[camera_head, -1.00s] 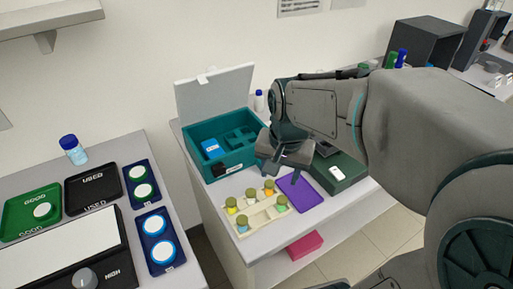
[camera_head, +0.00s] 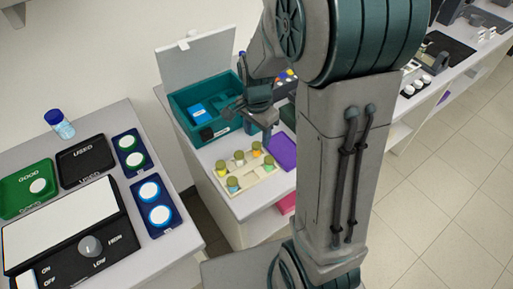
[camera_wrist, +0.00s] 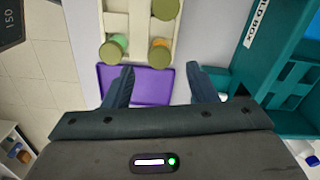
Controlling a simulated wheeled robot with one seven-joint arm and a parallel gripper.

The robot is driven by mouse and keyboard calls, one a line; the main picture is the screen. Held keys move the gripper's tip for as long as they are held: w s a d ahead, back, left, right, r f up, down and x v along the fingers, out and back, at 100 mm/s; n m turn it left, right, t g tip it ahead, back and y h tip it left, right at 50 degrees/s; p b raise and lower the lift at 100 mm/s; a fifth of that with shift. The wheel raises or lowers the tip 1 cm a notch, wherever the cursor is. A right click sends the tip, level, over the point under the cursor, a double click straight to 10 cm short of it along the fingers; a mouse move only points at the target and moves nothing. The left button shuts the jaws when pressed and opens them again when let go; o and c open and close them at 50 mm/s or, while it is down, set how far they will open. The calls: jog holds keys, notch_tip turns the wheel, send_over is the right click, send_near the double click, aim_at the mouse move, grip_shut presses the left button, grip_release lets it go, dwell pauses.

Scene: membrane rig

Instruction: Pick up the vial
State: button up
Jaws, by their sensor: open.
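Several small vials with olive caps stand in a cream rack (camera_head: 247,181) on the bench, with yellow, orange, green and blue contents. One vial (camera_head: 232,184) stands at the front, and another vial (camera_head: 268,161) is at the right end. In the wrist view, two vials, left (camera_wrist: 112,48) and right (camera_wrist: 160,52), stand at the rack's near end, just ahead of my fingertips in the picture. My gripper (camera_wrist: 160,68) is open and empty there. In the head view my gripper (camera_head: 250,118) hangs behind the rack, near the teal box.
A teal box (camera_head: 205,130) with a raised lid (camera_head: 195,60) stands behind the rack. A purple mat (camera_head: 283,152) lies right of the rack, partly hidden by my arm. A separate bench at left holds trays and a white-topped device (camera_head: 60,225).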

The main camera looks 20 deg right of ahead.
aim_at(257, 144)
jog(key=shift+f+p, duration=0.6)
jog(key=shift+f, duration=2.25)
jog(key=c, duration=0.9)
